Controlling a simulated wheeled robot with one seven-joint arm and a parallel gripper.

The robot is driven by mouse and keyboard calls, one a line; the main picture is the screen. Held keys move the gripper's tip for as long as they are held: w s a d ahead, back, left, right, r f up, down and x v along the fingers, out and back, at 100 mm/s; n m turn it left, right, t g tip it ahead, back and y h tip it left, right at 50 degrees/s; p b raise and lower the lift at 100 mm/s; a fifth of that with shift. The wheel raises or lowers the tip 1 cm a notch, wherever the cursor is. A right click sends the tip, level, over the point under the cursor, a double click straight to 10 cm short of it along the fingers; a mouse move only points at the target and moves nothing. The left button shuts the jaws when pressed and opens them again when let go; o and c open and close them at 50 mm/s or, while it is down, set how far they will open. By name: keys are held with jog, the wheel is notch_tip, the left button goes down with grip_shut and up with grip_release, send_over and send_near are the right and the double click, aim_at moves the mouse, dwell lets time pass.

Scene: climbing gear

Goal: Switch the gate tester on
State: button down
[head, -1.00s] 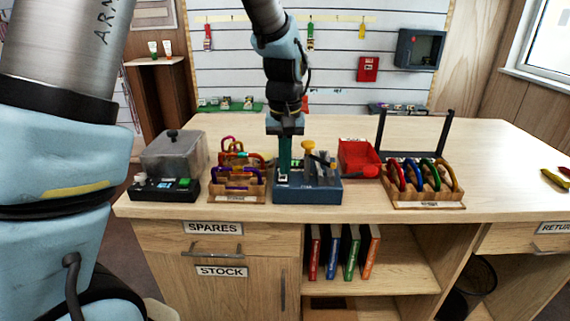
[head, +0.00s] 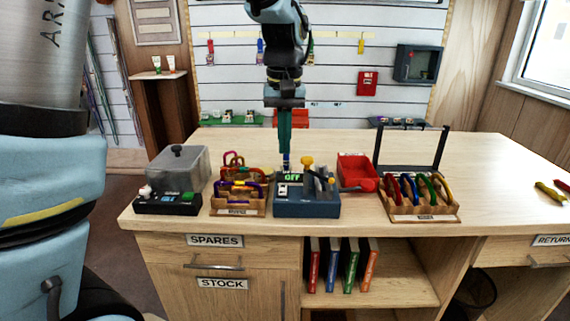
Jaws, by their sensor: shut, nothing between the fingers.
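The gate tester (head: 307,208) is a dark blue box on the workbench, with a small display (head: 292,177) reading "OFF" in green, a yellow knob and a lever-like grey part on its top. A small light-coloured switch or label (head: 283,190) sits at its left front; its exact form is too small to tell. My gripper (head: 286,166) points straight down with its green fingers shut and empty. Its tips are at the top edge of the display in the picture; I cannot tell whether they touch the tester.
A wooden rack of carabiners (head: 240,208) stands close left of the tester. Further left is a black device with buttons (head: 168,205) and a clear-lidded box.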

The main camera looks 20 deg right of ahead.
jog(key=r, duration=0.3)
jog(key=shift+s+a+r, duration=0.15)
jog(key=shift+s, duration=0.15)
jog(key=w+a+f+n, duration=0.15)
jog(key=a+f, duration=0.25)
jog(key=a, duration=0.5)
jog(key=w+a+f+n, duration=0.15)
jog(key=a+f, duration=0.25)
jog(key=a, duration=0.5)
jog(key=s+a+f+t, duration=0.1)
jog(key=s+a+f, duration=0.15)
jog(key=a, duration=0.35)
jog(key=s+a+f, duration=0.2)
jog(key=a+f, duration=0.1)
jog(key=a, duration=0.3)
jog(key=m+b, duration=0.6)
jog(key=m, duration=1.5)
send_near(280, 186)
jog(key=shift+h, duration=0.3)
jog(key=f, duration=0.3)
jog(key=w+f+p, duration=0.1)
jog(key=f, duration=0.2)
jog(key=shift+w+f, duration=0.25)
jog(key=shift+f, duration=0.1)
